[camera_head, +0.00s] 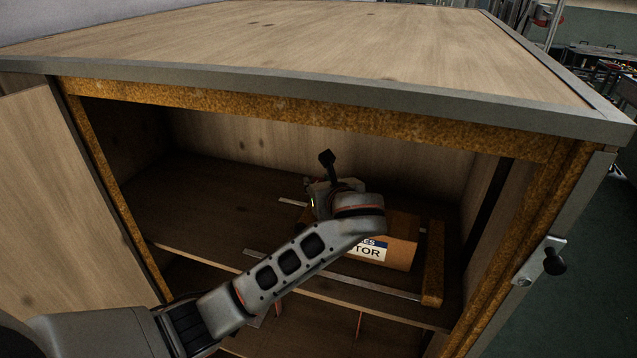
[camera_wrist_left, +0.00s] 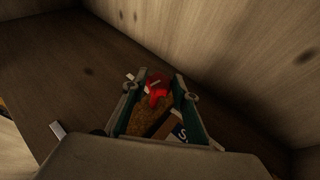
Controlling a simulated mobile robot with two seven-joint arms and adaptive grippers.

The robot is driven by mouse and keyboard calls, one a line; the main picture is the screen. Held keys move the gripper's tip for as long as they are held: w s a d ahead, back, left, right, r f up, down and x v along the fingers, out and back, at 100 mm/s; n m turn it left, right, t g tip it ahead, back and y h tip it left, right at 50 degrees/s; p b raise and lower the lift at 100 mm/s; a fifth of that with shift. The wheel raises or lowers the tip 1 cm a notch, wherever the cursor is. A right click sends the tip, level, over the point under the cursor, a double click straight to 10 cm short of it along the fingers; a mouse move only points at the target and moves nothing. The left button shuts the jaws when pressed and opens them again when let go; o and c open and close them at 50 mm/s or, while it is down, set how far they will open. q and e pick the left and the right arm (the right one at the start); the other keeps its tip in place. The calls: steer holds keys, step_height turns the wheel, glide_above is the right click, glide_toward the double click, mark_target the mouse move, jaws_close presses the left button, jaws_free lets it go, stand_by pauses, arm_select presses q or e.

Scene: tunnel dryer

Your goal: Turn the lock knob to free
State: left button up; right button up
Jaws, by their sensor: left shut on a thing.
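My left arm reaches into the open wooden cabinet in the head view, with its left gripper (camera_head: 320,198) over the inner shelf, partly hidden by the wrist. In the left wrist view the two fingers of this gripper (camera_wrist_left: 159,88) close around a small red knob (camera_wrist_left: 157,93). This looks like the lock knob. The knob is hidden behind the gripper and wrist in the head view, and its turn position cannot be read. My right gripper is not in view.
A brown box with a printed label (camera_head: 400,252) sits on the shelf behind my wrist. A metal latch with a black knob (camera_head: 553,263) is on the cabinet's right outer side. An open door panel (camera_head: 45,200) stands at left. The cabinet top (camera_head: 280,40) is bare.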

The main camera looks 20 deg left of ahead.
arm_select(q)
steer(key=shift+n+y, duration=0.4)
steer(key=o, duration=1.1)
step_height(320, 180, up, 10)
